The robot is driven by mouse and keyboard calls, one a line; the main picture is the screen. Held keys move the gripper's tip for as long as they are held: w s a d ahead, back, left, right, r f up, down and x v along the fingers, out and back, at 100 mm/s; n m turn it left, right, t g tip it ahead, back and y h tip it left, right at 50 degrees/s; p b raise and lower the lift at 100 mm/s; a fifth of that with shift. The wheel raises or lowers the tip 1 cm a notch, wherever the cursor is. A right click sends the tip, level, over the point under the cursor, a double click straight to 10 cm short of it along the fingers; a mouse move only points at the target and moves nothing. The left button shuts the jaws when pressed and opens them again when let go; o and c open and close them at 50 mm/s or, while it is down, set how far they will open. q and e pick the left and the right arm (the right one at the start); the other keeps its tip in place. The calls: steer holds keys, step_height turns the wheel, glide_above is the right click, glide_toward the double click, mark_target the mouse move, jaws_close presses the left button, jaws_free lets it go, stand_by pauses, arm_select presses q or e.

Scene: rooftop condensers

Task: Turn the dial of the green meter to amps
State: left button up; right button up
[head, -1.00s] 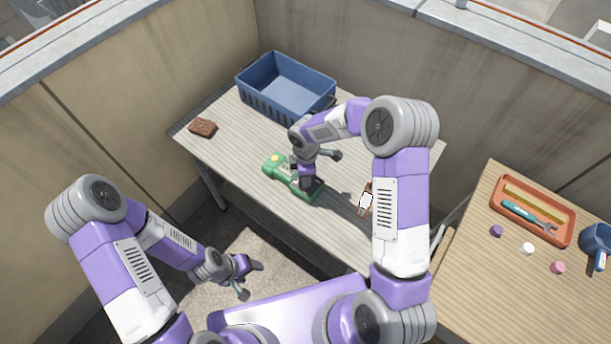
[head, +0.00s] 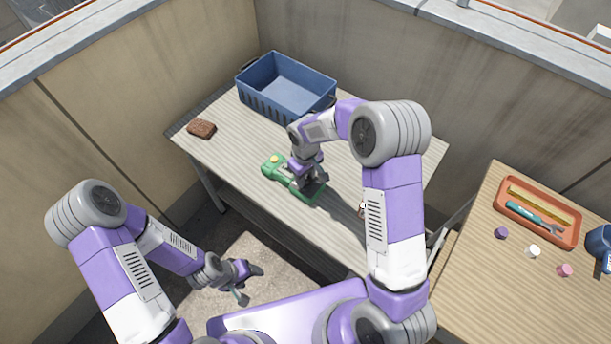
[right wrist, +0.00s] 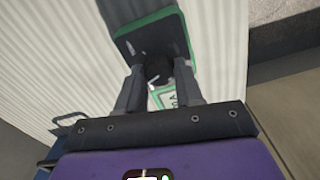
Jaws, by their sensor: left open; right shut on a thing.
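The green meter (head: 272,170) lies on the striped table, with a yellow spot at its far end. In the right wrist view its dark, green-edged face (right wrist: 135,45) shows, with a pale marked label below. My right gripper (head: 310,185) is over the meter's near part, its fingers shut on the dark round dial (right wrist: 158,69). A short white mark shows by the dial; I cannot tell which setting it points to. My left gripper (head: 248,284) is open and empty, low in front of the table.
A blue crate (head: 262,102) stands at the table's back, and a brown block (head: 201,129) lies at its left. Walls close off the back and left.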

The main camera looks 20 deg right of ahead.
steer(key=shift+m, duration=1.8)
steer(key=o, duration=1)
steer(key=shift+o, duration=0.2)
step_height(320, 180, up, 8)
steer(key=shift+f+p, duration=0.15)
steer(key=shift+p, duration=0.7)
